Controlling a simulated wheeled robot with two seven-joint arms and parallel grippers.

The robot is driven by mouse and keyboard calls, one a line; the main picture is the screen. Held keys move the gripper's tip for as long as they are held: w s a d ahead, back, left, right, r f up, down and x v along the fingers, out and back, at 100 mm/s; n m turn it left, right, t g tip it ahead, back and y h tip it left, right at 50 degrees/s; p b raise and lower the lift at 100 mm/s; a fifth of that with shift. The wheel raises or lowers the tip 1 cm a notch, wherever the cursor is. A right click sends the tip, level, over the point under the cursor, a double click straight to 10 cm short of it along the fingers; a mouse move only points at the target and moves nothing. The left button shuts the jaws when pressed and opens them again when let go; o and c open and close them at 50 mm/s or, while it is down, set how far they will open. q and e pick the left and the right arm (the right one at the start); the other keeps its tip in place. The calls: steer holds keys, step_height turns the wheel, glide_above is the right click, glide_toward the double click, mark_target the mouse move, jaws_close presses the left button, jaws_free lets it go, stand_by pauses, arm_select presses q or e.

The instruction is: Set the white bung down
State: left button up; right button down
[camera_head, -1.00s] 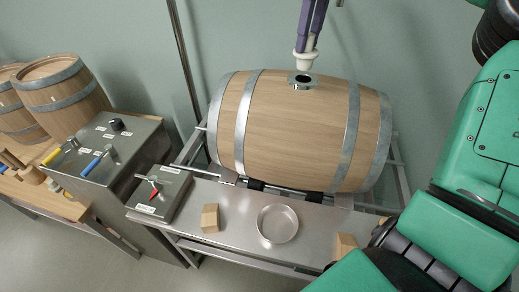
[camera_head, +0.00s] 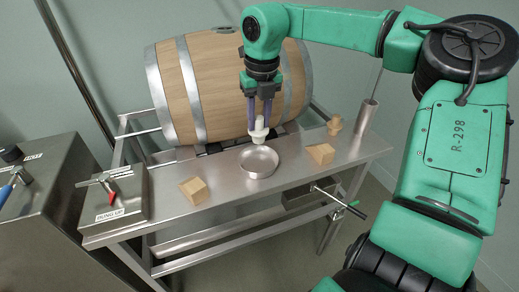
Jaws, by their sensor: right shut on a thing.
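The white bung (camera_head: 258,132) is held between the purple fingers of my right gripper (camera_head: 259,118). The gripper points down and is shut on the bung's upper part. The bung is upright, in front of the barrel and just above or at the back rim of a round steel dish (camera_head: 259,163); I cannot tell whether it touches. My left gripper is not in view.
The steel bench (camera_head: 225,178) carries wooden blocks (camera_head: 193,190) (camera_head: 321,153) either side of the dish. A wooden bung (camera_head: 334,125) and a steel cylinder (camera_head: 366,116) stand at the right end.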

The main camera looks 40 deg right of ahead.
mark_target(259, 142)
step_height(259, 142, down, 9)
steer(key=shift+a+r, duration=0.1)
steer(key=c, duration=0.6)
jaws_free()
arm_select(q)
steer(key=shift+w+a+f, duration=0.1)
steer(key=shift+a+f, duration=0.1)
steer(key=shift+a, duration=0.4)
arm_select(e)
steer(key=shift+r, duration=0.4)
steer(key=r, duration=0.3)
steer(key=s+r, duration=0.1)
steer(key=r, duration=0.7)
steer(key=shift+s+a+r, duration=0.15)
steer(key=shift+s+a, duration=0.15)
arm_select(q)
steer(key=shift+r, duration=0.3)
